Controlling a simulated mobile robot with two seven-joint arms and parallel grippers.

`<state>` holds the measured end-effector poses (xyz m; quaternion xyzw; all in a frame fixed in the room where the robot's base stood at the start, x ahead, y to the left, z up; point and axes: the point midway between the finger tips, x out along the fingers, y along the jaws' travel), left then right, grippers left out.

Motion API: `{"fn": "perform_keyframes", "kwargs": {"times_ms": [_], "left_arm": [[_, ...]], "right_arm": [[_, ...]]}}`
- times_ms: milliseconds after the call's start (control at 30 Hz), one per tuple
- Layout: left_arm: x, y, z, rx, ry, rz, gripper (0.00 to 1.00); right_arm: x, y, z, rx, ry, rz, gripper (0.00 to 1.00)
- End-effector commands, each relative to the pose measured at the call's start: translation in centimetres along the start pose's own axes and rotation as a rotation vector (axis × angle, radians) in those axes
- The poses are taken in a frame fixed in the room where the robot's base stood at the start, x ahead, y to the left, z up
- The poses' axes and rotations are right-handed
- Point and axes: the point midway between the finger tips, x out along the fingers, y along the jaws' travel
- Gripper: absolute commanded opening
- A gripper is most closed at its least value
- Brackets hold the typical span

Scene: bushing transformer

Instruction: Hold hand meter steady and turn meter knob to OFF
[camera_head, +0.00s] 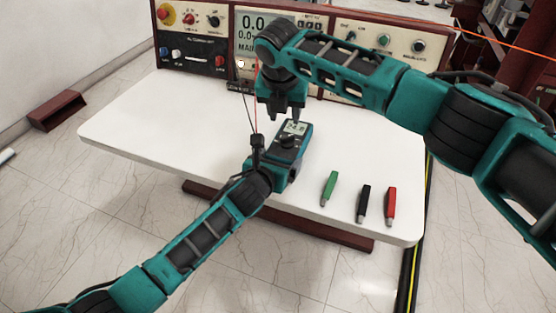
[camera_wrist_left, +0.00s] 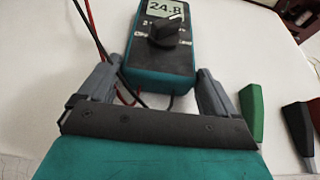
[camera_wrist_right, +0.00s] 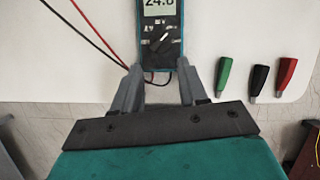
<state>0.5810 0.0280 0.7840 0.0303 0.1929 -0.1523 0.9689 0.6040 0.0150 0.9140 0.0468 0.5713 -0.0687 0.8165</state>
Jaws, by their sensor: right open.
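The hand meter (camera_head: 292,140) is teal and dark, and lies on the white table with its display lit at about 24.8. Its black knob (camera_wrist_left: 170,32) shows in the left wrist view, and again in the right wrist view (camera_wrist_right: 162,44). My left gripper (camera_wrist_left: 160,68) has one finger on each side of the meter's lower end, with the fingertips appearing to meet its sides. My right gripper (camera_wrist_right: 160,70) is open and empty above the meter; its fingertips point down toward the knob end. In the head view, my right gripper (camera_head: 283,114) partly covers the meter's far end.
A green clip (camera_head: 329,188), a black clip (camera_head: 363,203) and a red clip (camera_head: 390,205) lie right of the meter. A control panel (camera_head: 190,45) stands behind the table. Red and black leads (camera_wrist_right: 88,38) run left of the meter. The table's left part (camera_head: 150,130) is clear.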

Motion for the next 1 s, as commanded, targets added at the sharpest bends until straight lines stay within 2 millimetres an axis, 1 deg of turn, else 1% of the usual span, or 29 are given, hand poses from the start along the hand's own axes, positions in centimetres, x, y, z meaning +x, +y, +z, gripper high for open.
{"fn": "perform_keyframes", "kwargs": {"times_ms": [33,400,567,667,767,1000], "left_arm": [[-0.01,0.0,-0.02,0.0,0.0,0.0,0.78],[-0.03,-0.01,-0.06,0.0,0.001,0.0,0.43],[-0.03,-0.02,-0.06,0.0,0.001,0.0,0.43],[-0.03,-0.02,-0.07,0.0,0.001,0.0,0.43],[-0.03,-0.02,-0.08,0.0,0.001,0.0,0.43],[-0.03,-0.02,-0.09,0.0,0.001,0.0,0.43]], "right_arm": [[0.0,0.0,0.0,0.0,0.0,0.0,0.43],[0.0,0.0,0.0,0.0,0.0,0.0,0.43],[0.01,-0.04,-0.03,0.032,0.002,0.003,0.58],[0.01,-0.12,-0.1,0.121,0.007,0.011,0.67],[-0.04,-0.18,-0.25,0.273,0.018,0.026,0.68],[-0.3,-0.59,-0.43,0.74,0.056,0.06,0.68]]}}
